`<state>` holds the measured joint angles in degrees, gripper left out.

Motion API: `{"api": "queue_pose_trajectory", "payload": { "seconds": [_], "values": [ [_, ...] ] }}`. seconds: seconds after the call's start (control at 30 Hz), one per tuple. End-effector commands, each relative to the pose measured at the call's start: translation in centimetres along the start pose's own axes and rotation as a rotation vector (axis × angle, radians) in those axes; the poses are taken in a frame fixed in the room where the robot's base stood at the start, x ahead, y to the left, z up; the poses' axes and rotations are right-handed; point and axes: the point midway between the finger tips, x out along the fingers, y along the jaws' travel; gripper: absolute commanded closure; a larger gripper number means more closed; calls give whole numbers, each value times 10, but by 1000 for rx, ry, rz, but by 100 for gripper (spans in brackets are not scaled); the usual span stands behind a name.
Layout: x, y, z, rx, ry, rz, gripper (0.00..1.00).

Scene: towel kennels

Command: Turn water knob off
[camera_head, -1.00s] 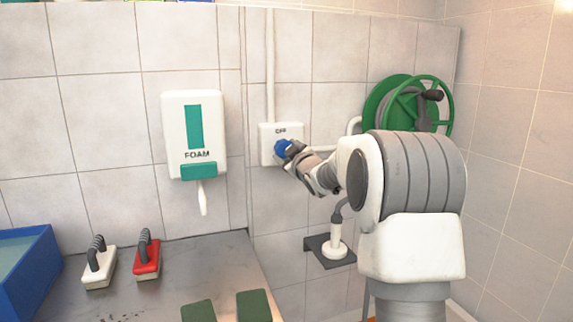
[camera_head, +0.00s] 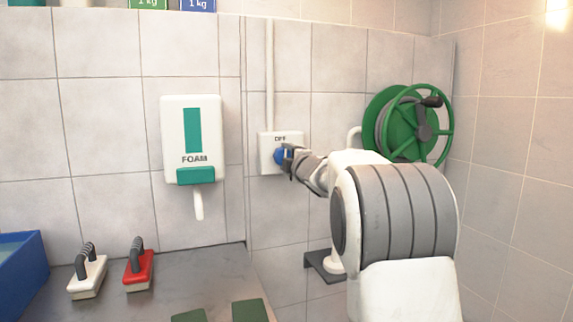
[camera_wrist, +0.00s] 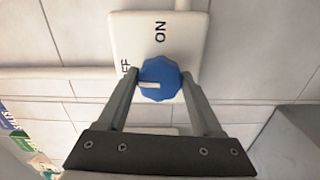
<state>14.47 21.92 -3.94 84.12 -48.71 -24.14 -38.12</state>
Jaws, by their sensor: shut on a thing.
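The water knob (camera_head: 281,156) is blue and round, on a white wall plate (camera_head: 266,140). In the wrist view the knob (camera_wrist: 160,80) has a white pointer mark facing left, toward the side with the OFF label, whose first letter is hidden. The ON label is at the top of the plate (camera_wrist: 183,40) in that view. My gripper (camera_head: 287,160) reaches the plate from the right. In the wrist view its fingers (camera_wrist: 158,84) stand on either side of the knob, shut on it.
A foam dispenser (camera_head: 191,140) hangs left of the plate. A green hose reel (camera_head: 408,125) is on the wall to the right. Below left, a white brush (camera_head: 87,275) and a red brush (camera_head: 139,267) sit on a grey counter (camera_head: 200,275) near a blue tub (camera_head: 22,275).

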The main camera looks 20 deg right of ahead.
Motion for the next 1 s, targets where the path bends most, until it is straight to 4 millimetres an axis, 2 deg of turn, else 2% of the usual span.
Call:
{"api": "queue_pose_trajectory", "payload": {
  "seconds": [0.27,0.73,0.77,0.9,1.0],
  "values": [
    [0,0,0,-79,1,0,88],
    [0,0,0,-92,1,0,88],
    [0,0,0,-92,1,0,31],
    [0,0,0,-91,0,0,6],
    [0,0,0,-90,0,0,4]
  ]
}}
